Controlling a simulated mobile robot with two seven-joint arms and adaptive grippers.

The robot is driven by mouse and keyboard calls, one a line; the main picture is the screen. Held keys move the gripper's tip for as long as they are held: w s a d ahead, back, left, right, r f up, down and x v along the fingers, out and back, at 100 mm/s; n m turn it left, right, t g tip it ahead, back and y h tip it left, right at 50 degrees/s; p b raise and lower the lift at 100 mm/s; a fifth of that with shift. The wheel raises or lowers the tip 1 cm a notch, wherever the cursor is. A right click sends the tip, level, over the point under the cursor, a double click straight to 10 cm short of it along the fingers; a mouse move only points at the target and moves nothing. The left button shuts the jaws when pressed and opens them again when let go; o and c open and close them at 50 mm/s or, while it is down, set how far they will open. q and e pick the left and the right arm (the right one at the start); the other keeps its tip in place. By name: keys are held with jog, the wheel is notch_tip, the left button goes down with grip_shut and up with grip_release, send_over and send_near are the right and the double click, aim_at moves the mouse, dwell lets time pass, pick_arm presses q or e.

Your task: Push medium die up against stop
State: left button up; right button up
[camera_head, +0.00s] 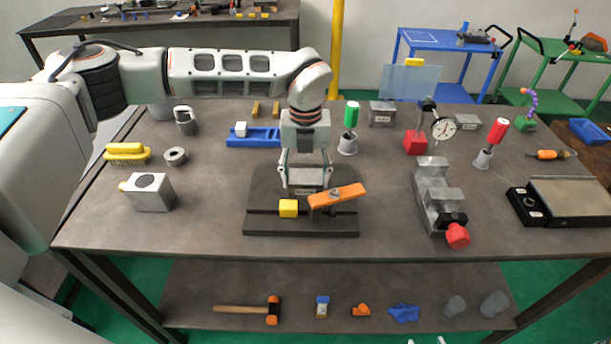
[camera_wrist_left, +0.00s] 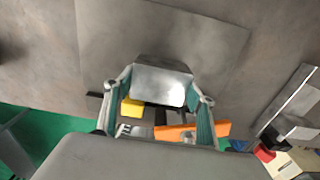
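My left gripper (camera_head: 308,188) points down over a dark fixture plate (camera_head: 260,188), its two fingers spread wide. A metallic block (camera_head: 309,177) lies between the fingers and also shows between the teal pads in the left wrist view (camera_wrist_left: 162,82). I cannot tell if the pads touch it. A yellow cube (camera_head: 288,208) sits in front of the gripper on the plate's slotted front part. An orange bar (camera_head: 338,196) with a metal knob lies to its right, tilted. Both show past the block in the left wrist view. No part is clearly marked as medium die or stop. My right gripper is out of view.
A grey block (camera_head: 150,193) stands at the left. A stepped metal vise (camera_head: 435,195) with a red knob stands at the right. A blue tray (camera_head: 254,139) with a white cube is behind. Bare tabletop (camera_head: 390,225) lies between fixture and vise.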

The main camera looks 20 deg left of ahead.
pick_arm(q)
jog(key=shift+c, duration=1.3)
jog(key=shift+s, duration=0.25)
jog(key=shift+s+d, duration=0.25)
jog(key=shift+s, duration=0.4)
jog(key=shift+s+d, duration=0.15)
jog(key=shift+s, duration=0.4)
jog(key=o, duration=2)
jog(key=shift+o, duration=0.2)
jog(key=shift+r, duration=0.1)
